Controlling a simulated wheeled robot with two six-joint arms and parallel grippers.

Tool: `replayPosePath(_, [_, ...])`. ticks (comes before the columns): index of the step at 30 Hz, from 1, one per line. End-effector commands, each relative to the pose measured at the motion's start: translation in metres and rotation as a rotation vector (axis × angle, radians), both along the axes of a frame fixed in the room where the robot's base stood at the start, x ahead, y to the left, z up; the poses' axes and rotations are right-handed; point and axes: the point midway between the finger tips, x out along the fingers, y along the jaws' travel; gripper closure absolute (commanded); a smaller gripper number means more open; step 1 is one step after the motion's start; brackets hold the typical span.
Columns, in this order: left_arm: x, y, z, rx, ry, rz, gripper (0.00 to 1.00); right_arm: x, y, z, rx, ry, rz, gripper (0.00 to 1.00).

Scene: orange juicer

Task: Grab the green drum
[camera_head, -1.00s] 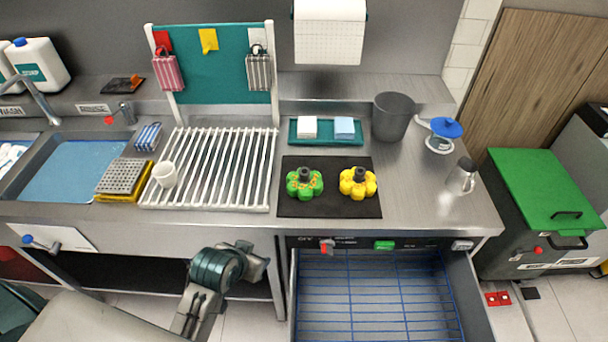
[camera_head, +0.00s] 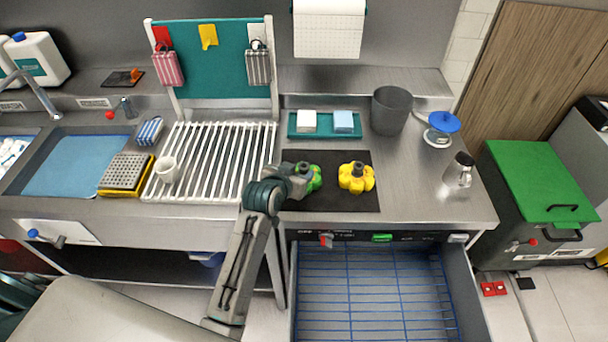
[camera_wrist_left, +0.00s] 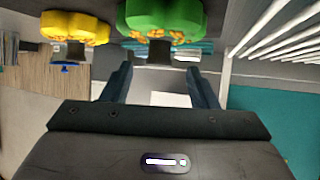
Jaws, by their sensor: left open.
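The green drum (camera_head: 315,178) is lobed, with orange spots and a dark knob. It sits on the black mat (camera_head: 330,203), partly hidden by my left gripper (camera_head: 301,180) in the head view. In the left wrist view, which looks upside down, the green drum (camera_wrist_left: 163,14) is at top centre, just beyond the fingertips of my open left gripper (camera_wrist_left: 159,69). Its dark knob (camera_wrist_left: 158,51) lines up with the gap between the fingers; I cannot tell whether they touch. My right gripper is not in view.
A similar yellow drum (camera_head: 356,177) stands just right on the mat. A white slatted rack (camera_head: 213,160) is to the left. Behind are a teal tray (camera_head: 324,136) and grey bin (camera_head: 390,111). An open drawer with a blue wire grid (camera_head: 375,290) lies below the counter.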

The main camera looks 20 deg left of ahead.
Motion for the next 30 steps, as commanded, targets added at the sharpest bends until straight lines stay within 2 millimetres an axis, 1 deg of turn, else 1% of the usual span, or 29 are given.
replayPosePath(4, [0.012, -0.002, -0.002, 0.000, 0.003, 0.000, 0.46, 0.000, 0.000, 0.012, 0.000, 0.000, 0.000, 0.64])
replayPosePath(8, [0.027, -0.005, -0.008, 0.000, 0.004, -0.001, 0.46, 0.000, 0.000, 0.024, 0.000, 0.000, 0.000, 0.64])
replayPosePath(12, [0.041, -0.006, -0.018, 0.000, 0.002, 0.000, 0.46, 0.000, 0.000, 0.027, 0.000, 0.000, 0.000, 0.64])
replayPosePath(16, [0.045, -0.006, -0.022, 0.000, 0.002, 0.000, 0.46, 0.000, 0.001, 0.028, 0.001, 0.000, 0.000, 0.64])
replayPosePath(22, [0.045, -0.006, -0.023, 0.000, 0.001, 0.000, 0.46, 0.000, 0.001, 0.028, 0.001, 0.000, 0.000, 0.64])
replayPosePath(23, [0.045, -0.006, -0.023, 0.000, 0.001, 0.000, 0.48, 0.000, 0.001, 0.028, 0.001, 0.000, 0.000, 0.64])
replayPosePath(24, [0.045, -0.006, -0.023, 0.000, 0.001, 0.000, 0.56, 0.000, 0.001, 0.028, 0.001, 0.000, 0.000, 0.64])
replayPosePath(29, [0.045, -0.006, -0.023, 0.000, 0.001, 0.000, 0.88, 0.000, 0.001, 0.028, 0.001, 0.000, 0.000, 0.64])
replayPosePath(30, [0.045, -0.006, -0.023, 0.000, 0.001, 0.000, 0.96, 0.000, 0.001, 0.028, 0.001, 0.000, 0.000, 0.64])
